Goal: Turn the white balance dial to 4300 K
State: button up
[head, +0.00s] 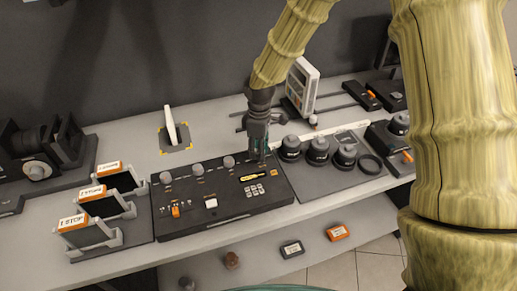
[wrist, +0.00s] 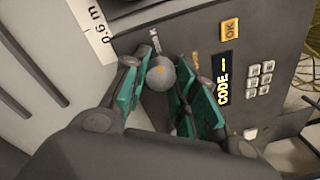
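The white balance dial (wrist: 161,73) is a round grey knob with a small orange mark, near the console's edge in the wrist view. A small label ending in K (wrist: 155,41) sits beside it, too blurred to read fully. My gripper (wrist: 161,80) has its teal-padded fingers on either side of the knob, spread apart; I cannot tell whether either pad touches it. In the head view my gripper (head: 260,158) points down at the back right of the black console (head: 225,222) and hides this dial.
Other grey knobs (head: 197,170) stand in a row left of my gripper. The console also has a CODE display (wrist: 224,80), an OK button (wrist: 229,30) and white keys (wrist: 259,80). Black lens-like cylinders (head: 318,151) stand close on the right. A white monitor (head: 301,84) stands behind.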

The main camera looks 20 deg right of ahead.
jog(key=shift+c, duration=0.6)
jog(key=shift+m, duration=0.3)
jog(key=shift+r+m+p, duration=0.1)
jog(key=shift+m+p, duration=0.2)
jog(key=shift+m, duration=0.6)
jog(key=m+p, duration=0.1)
jog(key=m, duration=0.4)
jog(key=shift+d, duration=0.1)
jog(key=m, duration=0.4)
jog(key=shift+w+r+m+t+p, duration=0.1)
jog(key=shift+m+t+p, duration=0.25)
jog(key=shift+m+t, duration=0.05)
jog(key=shift+m+p, duration=0.3)
jog(key=shift+m, duration=1.5)
jog(key=o, duration=1)
jog(key=shift+d, duration=0.1)
jog(key=shift+o, duration=0.3)
